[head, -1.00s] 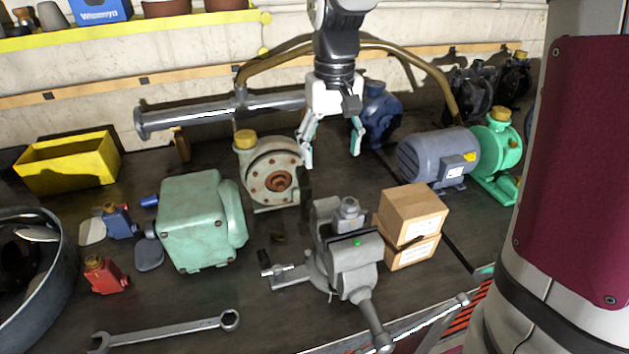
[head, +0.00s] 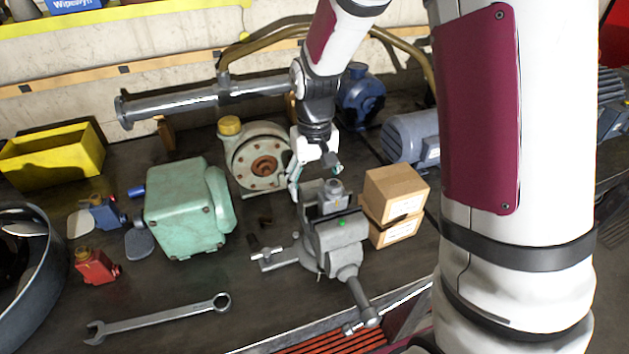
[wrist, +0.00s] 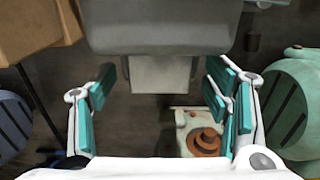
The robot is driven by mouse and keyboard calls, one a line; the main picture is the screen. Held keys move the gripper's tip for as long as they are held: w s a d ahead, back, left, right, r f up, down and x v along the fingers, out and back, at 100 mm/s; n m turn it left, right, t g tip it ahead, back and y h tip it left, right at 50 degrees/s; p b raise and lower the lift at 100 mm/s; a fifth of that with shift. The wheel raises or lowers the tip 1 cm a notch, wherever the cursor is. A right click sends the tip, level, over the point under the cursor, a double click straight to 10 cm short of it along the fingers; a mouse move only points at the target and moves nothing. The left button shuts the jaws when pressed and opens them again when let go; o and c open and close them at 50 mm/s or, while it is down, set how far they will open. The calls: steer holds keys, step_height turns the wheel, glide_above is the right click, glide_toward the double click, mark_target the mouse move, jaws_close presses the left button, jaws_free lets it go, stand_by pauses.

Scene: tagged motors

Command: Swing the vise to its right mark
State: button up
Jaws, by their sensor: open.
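The grey bench vise (head: 340,238) stands on the dark workbench, with a green dot on top and its screw handle pointing toward the front edge. It also fills the top middle of the wrist view (wrist: 165,32). My gripper (head: 318,180) is open, just behind the vise's rear end. In the wrist view, my gripper's teal-padded fingers (wrist: 165,100) are spread apart with nothing held between them, and the vise's rear part lies ahead of them. I cannot tell whether a finger touches the vise. No right mark can be made out.
Two stacked cardboard boxes (head: 395,195) stand close to the vise's right. A round cream pump (head: 258,160) is behind left, and a green motor housing (head: 185,210) is further left. A wrench (head: 160,318) lies in front.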

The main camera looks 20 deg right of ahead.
steer(key=shift+c, duration=0.2)
jaws_close()
steer(key=shift+a+n, duration=0.2)
steer(key=shift+n, duration=0.1)
steer(key=shift+s+a+n, duration=0.1)
steer(key=shift+a+n, duration=0.4)
steer(key=shift+n, duration=0.4)
steer(key=shift+s+a+n+p, duration=0.2)
steer(key=shift+a+n+p, duration=0.25)
steer(key=shift+n, duration=0.4)
steer(key=shift+s+a+n+p, duration=0.15)
steer(key=shift+a+n+p, duration=0.25)
steer(key=shift+n, duration=0.45)
steer(key=shift+a, duration=0.2)
steer(key=shift+o, duration=0.2)
jaws_free()
